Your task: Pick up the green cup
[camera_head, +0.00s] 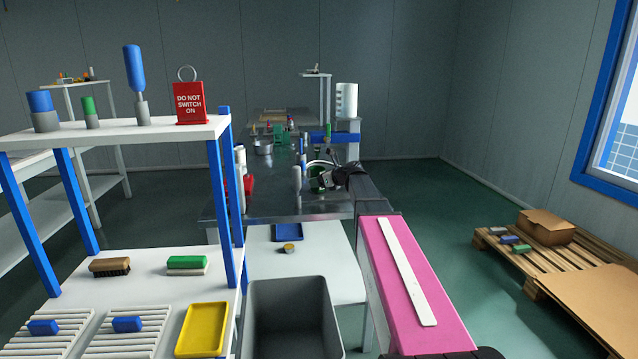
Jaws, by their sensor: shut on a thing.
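My gripper (318,180) is small and dark at the end of my arm, over the steel bench (275,205) in the middle of the view. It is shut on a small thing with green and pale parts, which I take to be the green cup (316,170). The fingers and wrist hide much of it. I cannot tell whether it touches the bench top.
A pale cylinder (297,180) stands just left of my gripper. A metal pot (263,147) and a green crate (282,136) stand farther back. A white shelf (60,137) with a red warning tag (190,103) is at left. A grey bin (290,310) is in front.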

